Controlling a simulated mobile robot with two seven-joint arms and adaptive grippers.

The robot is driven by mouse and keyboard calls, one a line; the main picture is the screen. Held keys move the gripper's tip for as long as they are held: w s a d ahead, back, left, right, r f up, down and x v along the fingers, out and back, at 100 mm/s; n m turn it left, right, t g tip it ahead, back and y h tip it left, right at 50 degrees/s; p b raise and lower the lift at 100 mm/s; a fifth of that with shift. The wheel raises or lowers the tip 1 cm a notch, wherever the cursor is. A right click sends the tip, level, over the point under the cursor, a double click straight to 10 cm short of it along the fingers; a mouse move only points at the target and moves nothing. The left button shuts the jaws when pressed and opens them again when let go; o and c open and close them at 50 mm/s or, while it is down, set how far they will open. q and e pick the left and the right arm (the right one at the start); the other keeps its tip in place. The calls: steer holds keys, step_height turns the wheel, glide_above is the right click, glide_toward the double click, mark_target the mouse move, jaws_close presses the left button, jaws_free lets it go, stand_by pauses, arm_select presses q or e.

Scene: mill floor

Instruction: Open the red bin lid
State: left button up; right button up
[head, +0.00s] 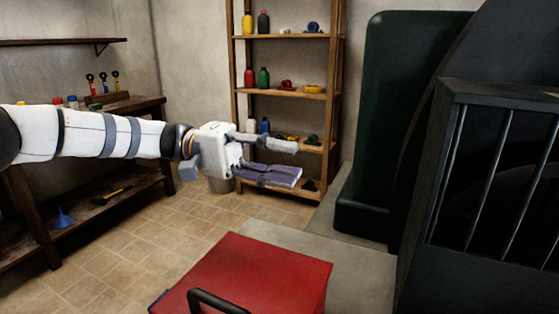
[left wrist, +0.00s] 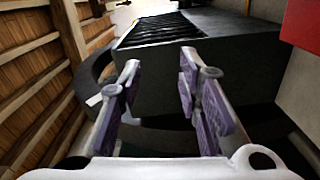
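The red bin lid (head: 250,268) is at the bottom middle of the head view, lying flat, with a dark bar handle (head: 215,298) at its near edge. The frame's bottom edge cuts off the near part, and the bin body is mostly hidden. My left gripper (head: 290,161) is above and beyond the lid, apart from it, pointing right. Its two purple-padded fingers are spread with nothing between them, as the left wrist view (left wrist: 160,65) also shows. A red patch at that view's upper right edge cannot be identified for sure. My right gripper is not in view.
A wooden shelf (head: 238,60) with bottles stands behind my left gripper. A workbench (head: 40,225) is at the left. A dark green machine (head: 400,100) and a barred dark cage (head: 490,170) stand right. Tiled floor (head: 130,245) is clear left of the bin.

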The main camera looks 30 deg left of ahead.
arm_select(q)
steer(key=a, duration=1.2)
steer(key=shift+s, duration=0.35)
